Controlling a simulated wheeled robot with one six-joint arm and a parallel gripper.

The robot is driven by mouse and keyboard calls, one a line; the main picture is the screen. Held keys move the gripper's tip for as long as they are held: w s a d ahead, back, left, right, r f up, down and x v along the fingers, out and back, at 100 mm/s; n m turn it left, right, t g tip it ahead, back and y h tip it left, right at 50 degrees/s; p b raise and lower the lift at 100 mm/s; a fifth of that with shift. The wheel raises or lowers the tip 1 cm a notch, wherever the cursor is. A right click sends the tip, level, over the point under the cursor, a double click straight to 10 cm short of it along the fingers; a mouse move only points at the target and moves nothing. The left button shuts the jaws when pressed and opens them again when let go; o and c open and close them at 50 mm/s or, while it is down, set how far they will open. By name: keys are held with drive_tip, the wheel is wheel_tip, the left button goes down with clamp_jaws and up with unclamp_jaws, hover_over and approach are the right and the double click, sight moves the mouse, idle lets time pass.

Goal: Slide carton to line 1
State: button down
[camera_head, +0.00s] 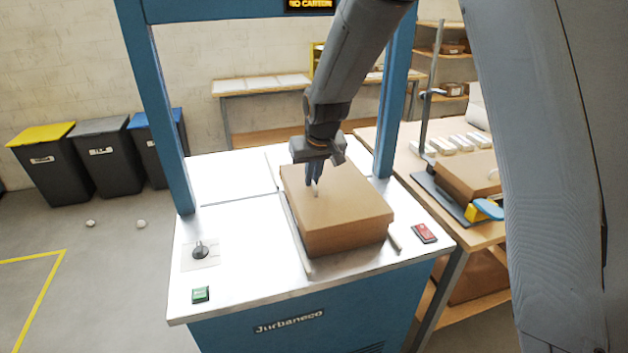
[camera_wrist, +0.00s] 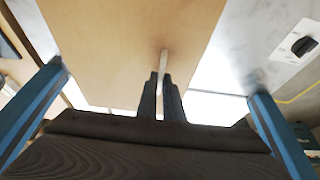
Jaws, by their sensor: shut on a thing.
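The brown carton (camera_head: 345,215) lies closed on the white top (camera_head: 240,240) of the blue machine, between metal guide strips. Its flat top (camera_wrist: 120,40) fills the upper middle of the wrist view. My gripper (camera_head: 314,184) points down at the carton's top from the far side. Its fingers (camera_wrist: 162,90) are close together on a small pale tab (camera_wrist: 164,57) that stands on the carton. Dark seams (camera_head: 238,199) run across the white top left of the carton. No number marks a line, so I cannot tell which is line 1.
A black knob (camera_head: 200,250) and green button (camera_head: 200,294) are at the left of the top; a red switch (camera_head: 424,232) is at the right. Blue frame posts (camera_head: 157,110) rise on both sides. The white top left of the carton is clear. A bench (camera_head: 440,190) adjoins at right.

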drive_tip(key=shift+w+a+b, duration=0.3)
drive_tip(key=shift+w+a, duration=0.05)
drive_tip(key=shift+w, duration=0.95)
drive_tip(key=shift+w+a+b, duration=0.35)
drive_tip(key=shift+w+a, duration=0.05)
drive_tip(key=shift+w, duration=0.85)
drive_tip(key=shift+w+a+b, duration=0.3)
drive_tip(key=shift+w+a, duration=0.05)
drive_tip(key=shift+w, duration=0.95)
drive_tip(key=c, duration=1.4)
unclamp_jaws()
drive_tip(key=shift+o, duration=0.2)
wheel_tip(320, 180, up, 6)
drive_tip(key=p, duration=0.3)
